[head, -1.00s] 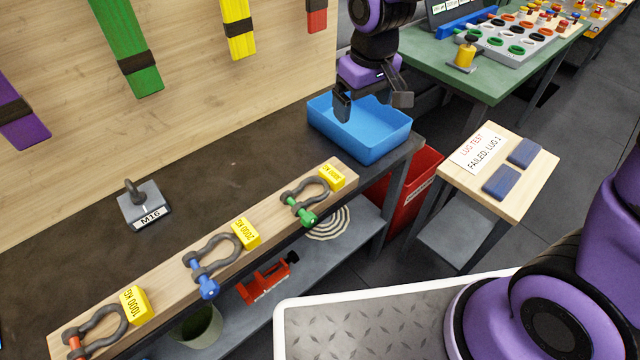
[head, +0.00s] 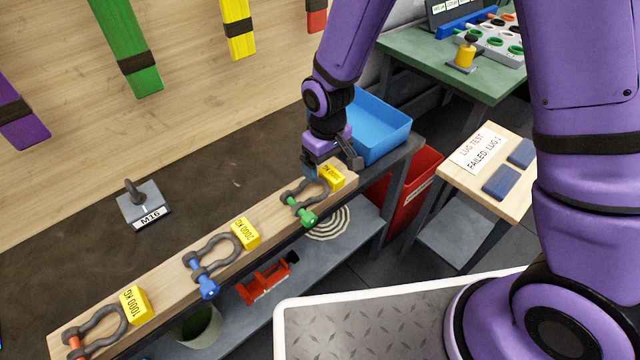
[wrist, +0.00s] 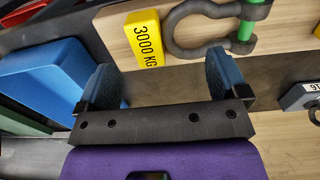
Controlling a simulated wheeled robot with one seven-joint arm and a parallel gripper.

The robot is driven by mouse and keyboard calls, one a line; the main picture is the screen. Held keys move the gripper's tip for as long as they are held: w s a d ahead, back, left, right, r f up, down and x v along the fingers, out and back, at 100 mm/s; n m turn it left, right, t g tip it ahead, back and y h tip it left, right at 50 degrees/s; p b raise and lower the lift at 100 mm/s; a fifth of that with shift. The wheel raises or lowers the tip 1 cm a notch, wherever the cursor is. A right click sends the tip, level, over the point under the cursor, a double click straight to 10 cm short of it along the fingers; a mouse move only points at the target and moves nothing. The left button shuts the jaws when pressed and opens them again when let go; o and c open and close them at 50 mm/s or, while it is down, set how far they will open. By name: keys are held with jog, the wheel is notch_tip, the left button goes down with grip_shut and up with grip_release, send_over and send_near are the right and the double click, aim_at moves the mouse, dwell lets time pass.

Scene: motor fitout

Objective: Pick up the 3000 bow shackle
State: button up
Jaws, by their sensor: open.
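The 3000 bow shackle is grey with a green pin (head: 304,203) and lies on the wooden board at its right end. In the wrist view the shackle (wrist: 182,48) is at the top, beside a yellow block (wrist: 146,40) marked 3000 KG. My gripper (head: 331,172) is open and empty, over the back edge of the board close to the shackle's bow and the yellow block. In the wrist view its two blue-padded fingers (wrist: 164,82) are spread apart, with bench surface between them. In the head view the gripper hides part of the bow.
A 2000 shackle with a blue pin (head: 206,280) and a 1000 shackle with a red pin (head: 75,343) lie further left on the board. A blue bin (head: 385,143) stands right behind my gripper. An M16 lifting eye (head: 145,204) sits on the bench at left.

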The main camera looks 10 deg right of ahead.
aim_at(328, 175)
jog(key=shift+w+d+f, duration=0.1)
jog(key=shift+f, duration=1.2)
jog(key=shift+w+d+f, duration=0.1)
jog(key=shift+f, duration=1.2)
jog(key=shift+c, duration=0.2)
jog(key=c, duration=1.3)
jog(key=shift+r, duration=0.1)
